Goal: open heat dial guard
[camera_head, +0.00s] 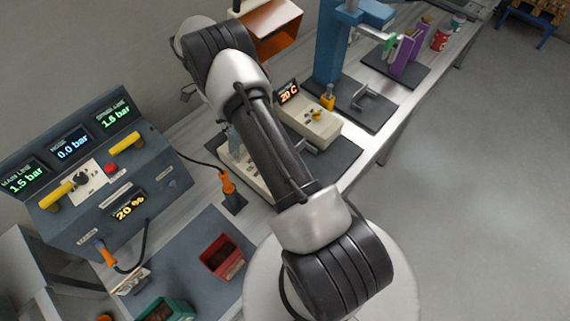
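A beige control box (318,126) stands on a dark mat behind my arm, just right of my arm's long link. A small display (288,93) reading 20 C stands at its back. A small yellow part (317,114) sits on the box top; it may belong to the heat dial or its guard, but it is too small to tell which, or whether the guard is up or down. My arm crosses the middle of the view and covers the box's left side. My gripper cannot be made out; the arm hides that area.
A grey console (155,185) with pressure displays and yellow handles stands at left. An orange-handled tool (228,184), a red bin (222,258) and a green bin (165,309) are nearer. A blue machine (331,45) rises behind the box. Open floor lies at right.

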